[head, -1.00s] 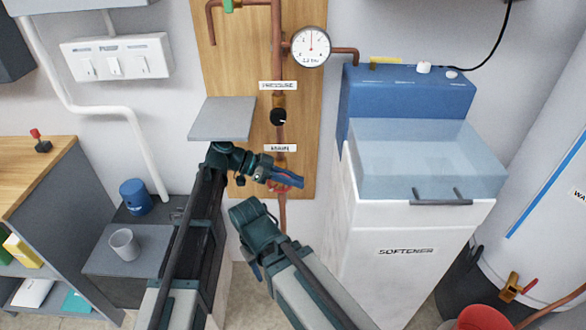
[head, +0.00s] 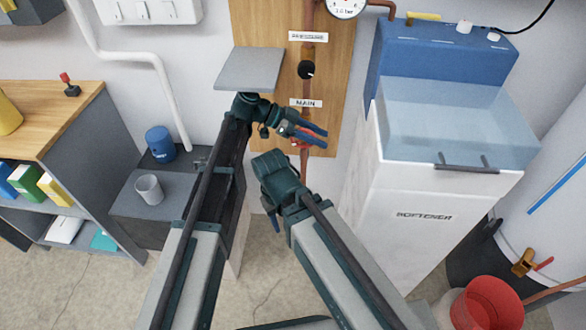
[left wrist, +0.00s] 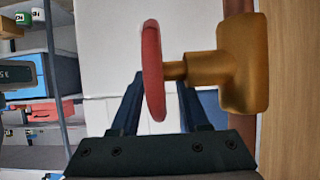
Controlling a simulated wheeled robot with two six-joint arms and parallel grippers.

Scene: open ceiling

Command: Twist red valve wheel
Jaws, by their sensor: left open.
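The red valve wheel (left wrist: 152,70) shows edge-on in the left wrist view, on a brass valve body (left wrist: 242,62) with its stem to the right. In the head view only bits of the red wheel (head: 299,142) show below the MAIN label, mostly hidden by my left gripper (head: 312,134). My left gripper is open, with one dark blue finger on each side of the wheel in the left wrist view (left wrist: 158,105). I cannot tell whether a finger touches it. My right arm points at the wall lower down; of its gripper (head: 275,222) only a dark blue bit shows.
A grey shelf plate (head: 249,68) sits just above my left wrist. The SOFTENER cabinet (head: 425,225) stands to the right, with a red bucket (head: 487,302) by it. A grey mug (head: 149,189) and blue canister (head: 160,144) stand at left.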

